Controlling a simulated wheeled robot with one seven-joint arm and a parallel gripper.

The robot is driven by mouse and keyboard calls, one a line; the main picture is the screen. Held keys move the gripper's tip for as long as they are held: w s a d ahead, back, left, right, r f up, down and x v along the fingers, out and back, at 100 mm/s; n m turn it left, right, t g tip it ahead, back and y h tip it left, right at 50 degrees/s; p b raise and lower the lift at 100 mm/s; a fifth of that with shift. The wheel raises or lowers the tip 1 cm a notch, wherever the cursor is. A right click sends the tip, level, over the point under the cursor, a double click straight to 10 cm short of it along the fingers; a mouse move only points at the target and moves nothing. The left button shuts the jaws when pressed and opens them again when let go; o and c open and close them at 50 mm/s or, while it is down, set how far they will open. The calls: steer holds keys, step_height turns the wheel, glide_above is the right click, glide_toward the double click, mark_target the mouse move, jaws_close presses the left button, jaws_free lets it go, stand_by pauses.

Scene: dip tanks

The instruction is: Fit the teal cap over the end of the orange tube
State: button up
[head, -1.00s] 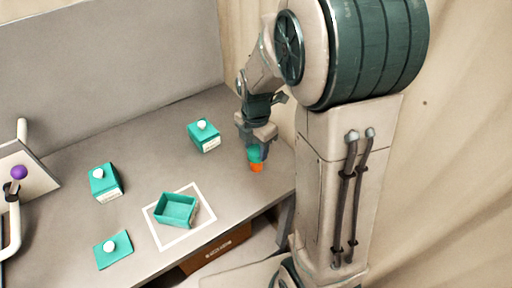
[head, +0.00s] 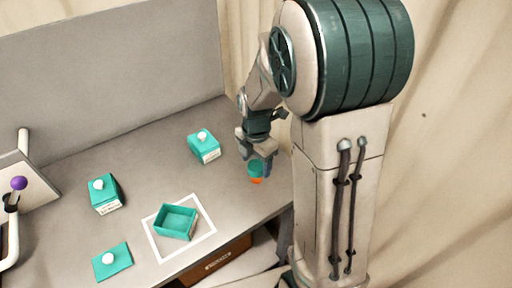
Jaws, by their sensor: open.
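The teal cap (head: 255,167) sits over the top of the orange tube (head: 256,181), near the right end of the grey bench. Only a short band of orange shows below the cap. The two look upright and in line, but I cannot tell how deeply the cap is seated. My gripper (head: 257,157) points down at the cap from above, its jaws open. The cap's upper part is close to the fingertips, and I cannot tell whether a finger touches it. The tube's foot is small and hard to make out.
Teal boxes with white knobs stand at the back (head: 204,147) and left (head: 104,194). An open teal box (head: 177,222) sits in a white square outline. A teal lid (head: 112,262) lies at front left. A purple-knobbed lever (head: 18,184) stands at far left.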

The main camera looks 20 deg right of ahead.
mark_target(256, 165)
step_height(256, 165, up, 11)
steer(key=s+m+t, duration=0.3)
steer(key=s+m, duration=1.1)
steer(key=m, duration=0.9)
steer(key=shift+s+r, duration=0.2)
steer(key=shift+r, duration=0.25)
steer(key=shift+d, duration=0.1)
